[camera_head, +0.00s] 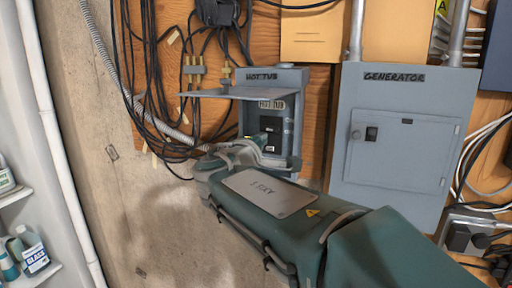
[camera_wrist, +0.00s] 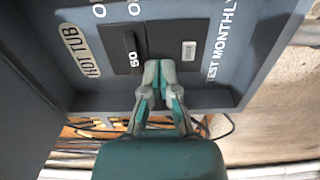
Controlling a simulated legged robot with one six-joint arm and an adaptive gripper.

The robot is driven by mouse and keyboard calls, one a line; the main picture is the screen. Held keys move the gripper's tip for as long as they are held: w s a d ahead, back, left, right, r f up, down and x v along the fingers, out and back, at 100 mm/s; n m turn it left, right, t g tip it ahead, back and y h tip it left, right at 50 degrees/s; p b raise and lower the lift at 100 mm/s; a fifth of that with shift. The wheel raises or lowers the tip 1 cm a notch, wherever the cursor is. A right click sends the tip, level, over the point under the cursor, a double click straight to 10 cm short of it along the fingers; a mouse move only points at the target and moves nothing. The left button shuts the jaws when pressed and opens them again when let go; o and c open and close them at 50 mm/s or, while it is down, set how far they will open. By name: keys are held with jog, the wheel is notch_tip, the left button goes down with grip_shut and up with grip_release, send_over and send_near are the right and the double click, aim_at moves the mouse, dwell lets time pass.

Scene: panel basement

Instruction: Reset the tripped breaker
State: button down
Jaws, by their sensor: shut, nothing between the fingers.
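The grey hot tub breaker box (camera_head: 292,88) hangs on the wall with its cover (camera_head: 245,93) swung up. Inside, the black breaker (camera_head: 270,124) shows above my arm. In the wrist view the breaker (camera_wrist: 122,50) is marked "60", with a dark switch lever (camera_wrist: 133,45) and a small pale button (camera_wrist: 189,50) to its right. My gripper (camera_wrist: 159,68) is shut and empty, its tips over the breaker's lower part, just right of the lever. I cannot tell whether they touch it. In the head view my arm hides most of the gripper.
A closed grey generator panel (camera_head: 400,140) is right of the hot tub box. Loose black cables (camera_head: 150,75) hang at its left. A shelf with bottles (camera_head: 32,250) stands at the far left. A grey outlet box (camera_head: 465,235) is at lower right.

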jog(key=shift+r, duration=0.85)
dwell(0.7)
jog(key=shift+f, duration=0.3)
dwell(0.3)
jog(key=shift+s, duration=0.1)
jog(key=v, duration=0.7)
dwell(0.5)
